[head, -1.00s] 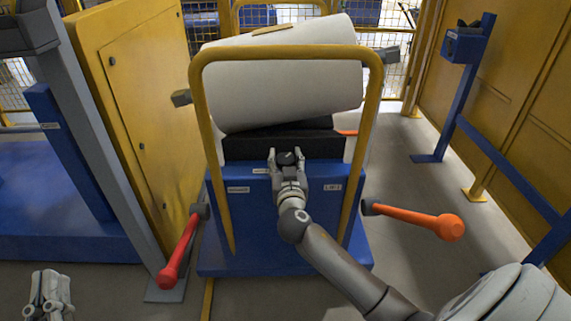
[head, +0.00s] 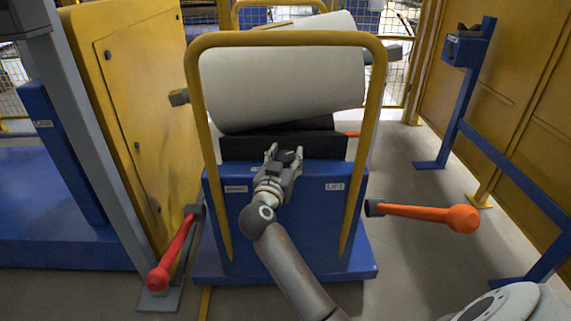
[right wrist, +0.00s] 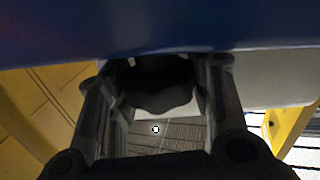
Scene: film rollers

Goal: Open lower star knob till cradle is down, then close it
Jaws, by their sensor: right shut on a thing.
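A black star knob (head: 287,157) sits at the top middle of the blue cart front (head: 290,235). My right gripper (head: 284,155) is shut on it, with one finger on each side. The right wrist view shows the dark lobed knob (right wrist: 162,85) between the fingers, under the blue panel. The black cradle (head: 237,148) is just behind, carrying a large white roll (head: 285,85) that lies tilted, its right end higher. My left gripper is out of view.
A yellow hoop frame (head: 288,40) arches over the cart. A red-tipped lever (head: 178,245) juts out at left and an orange lever (head: 425,214) at right. A yellow cabinet (head: 140,110) stands close on the left.

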